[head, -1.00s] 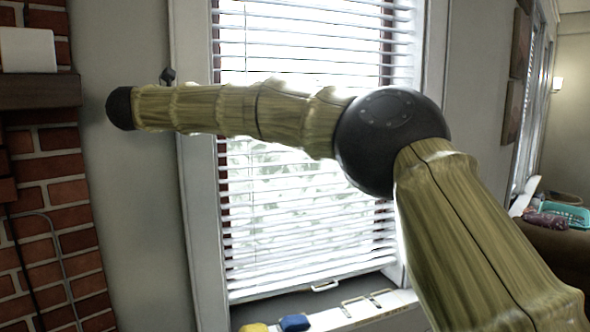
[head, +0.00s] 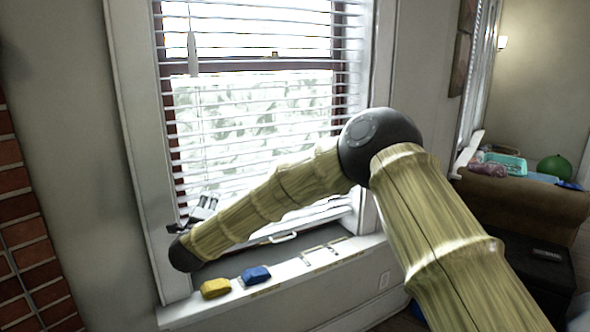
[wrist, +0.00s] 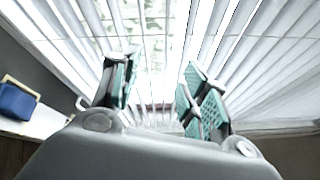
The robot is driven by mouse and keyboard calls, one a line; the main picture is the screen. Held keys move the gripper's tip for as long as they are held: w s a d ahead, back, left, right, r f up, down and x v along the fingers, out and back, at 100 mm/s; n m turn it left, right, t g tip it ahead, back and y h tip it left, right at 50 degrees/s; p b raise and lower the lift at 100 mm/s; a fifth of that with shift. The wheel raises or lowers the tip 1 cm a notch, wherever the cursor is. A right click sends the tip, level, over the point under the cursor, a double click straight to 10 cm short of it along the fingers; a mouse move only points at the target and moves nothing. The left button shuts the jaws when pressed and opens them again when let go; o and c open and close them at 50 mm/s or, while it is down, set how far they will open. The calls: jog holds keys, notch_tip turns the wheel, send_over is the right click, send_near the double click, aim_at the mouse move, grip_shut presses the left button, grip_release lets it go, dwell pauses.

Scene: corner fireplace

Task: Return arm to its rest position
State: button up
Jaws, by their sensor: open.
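My arm, with bamboo-patterned links and dark joints, reaches left and down across the window in the head view. My gripper (head: 203,208) shows small at the arm's left end, in front of the lower blinds and above the sill. In the wrist view my gripper (wrist: 158,95) has its teal-padded fingers spread apart, with nothing between them. The blinds (wrist: 155,30) fill the space beyond the fingers. I cannot tell how near the fingertips are to the blinds.
A yellow object (head: 215,288) and a blue object (head: 256,275) lie on the white window sill (head: 300,270) below the arm. A brick fireplace (head: 25,230) is at the left. A brown couch (head: 525,205) and a dark box (head: 535,262) stand at the right.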

jog(key=s+d+f+n+g+y, duration=0.15)
jog(key=s+d+f+n, duration=0.3)
jog(key=f, duration=0.55)
jog(key=s+d+f+n+g+p, duration=0.1)
jog(key=s+d+f+n+g, duration=0.4)
jog(key=f, duration=0.6)
jog(key=s+d+f+n, duration=0.1)
jog(key=s+d+f, duration=0.3)
jog(key=d+f, duration=0.45)
jog(key=s+d+f+n+g+p, duration=0.1)
jog(key=s+d+f+n+g, duration=0.4)
jog(key=s+d+f, duration=0.85)
jog(key=s+d+f+n+g+h, duration=0.1)
jog(key=s+d, duration=0.4)
jog(key=s, duration=0.5)
jog(key=s+d+f+n+g, duration=0.1)
jog(key=s+d+n+g, duration=0.1)
jog(key=s+d, duration=0.4)
jog(key=s+d+f+n+g+h+p, duration=0.1)
jog(key=s+d, duration=0.4)
jog(key=s, duration=1)
jog(key=n+g, duration=0.1)
jog(key=g, duration=0.1)
jog(key=shift+s+d+f+g+h, duration=0.25)
jog(key=shift+s+f+g+h, duration=0.1)
jog(key=shift+s, duration=0.05)
